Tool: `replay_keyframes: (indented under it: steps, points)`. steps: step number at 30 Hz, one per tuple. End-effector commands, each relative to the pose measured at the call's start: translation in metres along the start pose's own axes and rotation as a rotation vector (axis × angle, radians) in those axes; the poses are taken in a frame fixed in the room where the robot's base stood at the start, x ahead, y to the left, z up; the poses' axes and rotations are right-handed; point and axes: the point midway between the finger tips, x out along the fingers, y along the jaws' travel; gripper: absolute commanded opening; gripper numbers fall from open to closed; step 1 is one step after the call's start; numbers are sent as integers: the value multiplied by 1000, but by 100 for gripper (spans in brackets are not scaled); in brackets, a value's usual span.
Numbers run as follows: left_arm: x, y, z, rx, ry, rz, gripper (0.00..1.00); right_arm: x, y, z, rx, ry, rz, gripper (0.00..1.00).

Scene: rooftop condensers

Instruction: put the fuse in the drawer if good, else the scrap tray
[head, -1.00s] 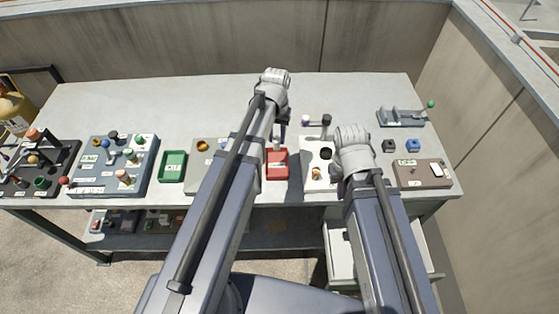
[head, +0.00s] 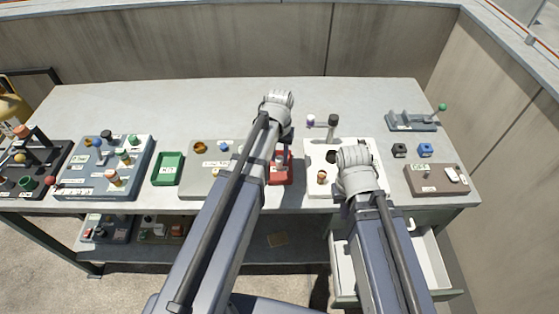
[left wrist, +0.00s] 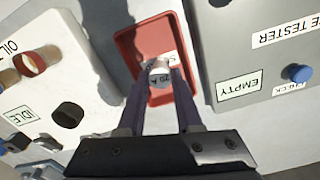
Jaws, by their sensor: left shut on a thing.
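My left gripper (head: 281,158) is over the red tray (head: 289,178), in line with it in the head view. In the left wrist view its fingers (left wrist: 158,80) are shut on the fuse (left wrist: 159,72), a small pale cylinder with dark print. The fuse is inside the outline of the red tray (left wrist: 128,48); I cannot tell whether it touches the floor. The grey tester (left wrist: 240,60) shows an "EMPTY" label. The white drawer (head: 438,258) stands open under the table's right side. My right gripper's fingers are hidden behind its wrist.
A white panel (head: 312,180) with knobs is right of the red tray. A green tray (head: 168,168) and blue-grey panel (head: 85,185) are left. The back of the tabletop (head: 180,105) is clear.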

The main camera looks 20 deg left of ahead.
Motion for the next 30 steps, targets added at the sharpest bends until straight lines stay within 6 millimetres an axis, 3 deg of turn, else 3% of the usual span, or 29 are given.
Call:
replay_keyframes:
  steps: [11, 12, 18, 20, 30]
  points:
    - [4, 0, 0, 0, 0, 0, 0, 4, 0, 0, 0, 0, 0, 0]
    - [3, 0, 0, 0, 0, 0, 36, 3, 0, 0, 0, 0, 0, 0]
    - [3, 0, 0, 0, 0, 0, 59, 3, 0, 0, 0, 0, 0, 0]
    - [3, 0, 0, 0, 0, 0, 64, 3, 0, 0, 0, 0, 0, 0]
    - [0, 0, 0, 0, 0, 0, 64, 0, 0, 0, 0, 0, 0, 0]
